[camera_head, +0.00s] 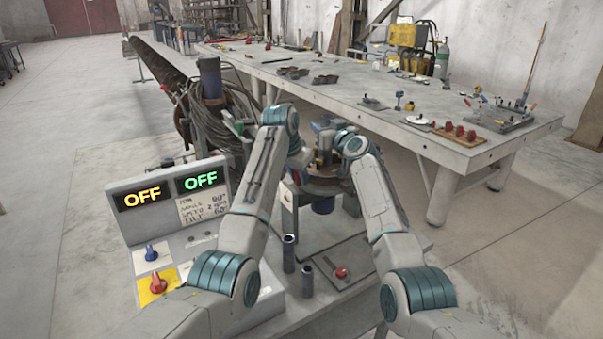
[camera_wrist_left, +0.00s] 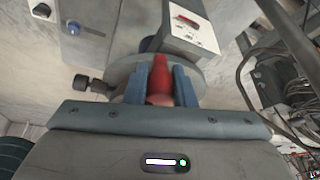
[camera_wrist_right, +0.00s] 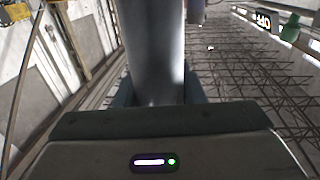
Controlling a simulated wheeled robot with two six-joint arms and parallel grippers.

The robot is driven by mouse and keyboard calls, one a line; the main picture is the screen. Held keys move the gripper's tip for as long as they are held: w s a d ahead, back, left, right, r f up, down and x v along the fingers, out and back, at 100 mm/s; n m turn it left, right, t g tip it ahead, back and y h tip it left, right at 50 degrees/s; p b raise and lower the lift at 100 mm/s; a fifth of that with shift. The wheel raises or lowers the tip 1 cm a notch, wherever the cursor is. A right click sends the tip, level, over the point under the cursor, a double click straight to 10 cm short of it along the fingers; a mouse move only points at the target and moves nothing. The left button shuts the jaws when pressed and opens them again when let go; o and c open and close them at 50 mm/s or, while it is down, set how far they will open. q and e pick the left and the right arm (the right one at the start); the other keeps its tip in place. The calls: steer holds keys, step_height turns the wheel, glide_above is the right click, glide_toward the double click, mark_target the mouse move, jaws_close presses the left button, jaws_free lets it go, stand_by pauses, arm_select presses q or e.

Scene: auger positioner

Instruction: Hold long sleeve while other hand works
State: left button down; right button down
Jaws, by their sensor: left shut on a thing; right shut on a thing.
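My left gripper (camera_wrist_left: 160,84) is shut on a red handle (camera_wrist_left: 160,72) in the left wrist view. The handle sits over a grey round disc (camera_wrist_left: 119,72) with a dark side knob (camera_wrist_left: 84,83). My right gripper (camera_wrist_right: 156,92) is shut on a long grey sleeve (camera_wrist_right: 152,42), which runs away from the jaws and out of the top of the right wrist view. I cannot tell there whether the sleeve touches the positioner.
A control panel (camera_head: 167,207) with two OFF displays stands at left. Two short dark tubes (camera_head: 288,253) (camera_head: 307,281) and a red knob (camera_head: 341,272) are on the near bench. A long table (camera_head: 345,92) with tools stands behind. Coiled cables (camera_head: 215,118) hang left of the positioner.

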arm_select(q)
steer(key=shift+s+d, duration=0.6)
steer(key=shift+d, duration=0.35)
arm_select(e)
steer(key=shift+f, duration=0.1)
arm_select(q)
steer(key=c, duration=1.1)
jaws_free()
steer(key=shift+a, duration=0.1)
steer(key=v, duration=1.2)
steer(key=shift+w, duration=0.1)
arm_select(e)
steer(key=c, duration=0.9)
jaws_free()
steer(key=shift+d, duration=0.1)
